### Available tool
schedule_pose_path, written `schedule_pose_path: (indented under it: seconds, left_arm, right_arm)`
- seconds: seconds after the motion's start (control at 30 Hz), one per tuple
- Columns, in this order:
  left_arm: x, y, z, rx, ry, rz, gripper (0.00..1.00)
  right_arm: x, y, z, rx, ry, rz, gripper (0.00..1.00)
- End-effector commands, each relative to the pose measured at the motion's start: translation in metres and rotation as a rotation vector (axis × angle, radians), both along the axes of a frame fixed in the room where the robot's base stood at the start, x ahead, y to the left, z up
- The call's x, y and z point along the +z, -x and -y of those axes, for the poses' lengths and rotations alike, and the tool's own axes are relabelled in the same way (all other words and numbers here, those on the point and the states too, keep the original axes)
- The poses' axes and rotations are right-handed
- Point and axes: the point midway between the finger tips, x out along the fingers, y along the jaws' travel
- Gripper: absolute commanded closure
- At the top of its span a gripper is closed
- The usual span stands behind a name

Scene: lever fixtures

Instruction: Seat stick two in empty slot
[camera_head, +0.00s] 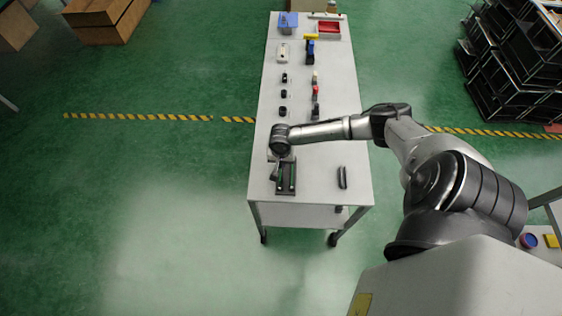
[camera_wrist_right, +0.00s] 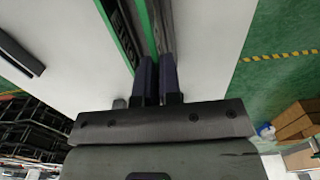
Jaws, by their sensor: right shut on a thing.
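A dark fixture with green edges (camera_head: 286,180) sits at the near end of the white table. It also shows in the right wrist view (camera_wrist_right: 122,30), with its green strips running up the picture. My right gripper (camera_head: 274,172) is over the left side of the fixture. In the right wrist view its dark fingers (camera_wrist_right: 157,75) are shut on a dark stick (camera_wrist_right: 165,25), which extends away from them along the fixture. I cannot tell how deep the stick sits in a slot. My left gripper is not in view.
A separate dark bar (camera_head: 342,177) lies on the white table (camera_head: 320,190), right of the fixture. Several small fixtures (camera_head: 283,95), a red tray (camera_head: 328,29) and a blue item (camera_head: 288,20) stand farther back. The table between bar and fixture is clear.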

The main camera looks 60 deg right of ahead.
Motion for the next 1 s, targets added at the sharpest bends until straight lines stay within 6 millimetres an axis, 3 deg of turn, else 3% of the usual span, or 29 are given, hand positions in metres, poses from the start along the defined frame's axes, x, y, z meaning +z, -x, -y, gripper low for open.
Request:
schedule_pose_path:
  seconds: [1.0]
  left_arm:
    - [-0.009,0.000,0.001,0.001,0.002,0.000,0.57]
  right_arm:
    - [-0.024,0.000,0.000,0.000,-0.001,0.000,1.00]
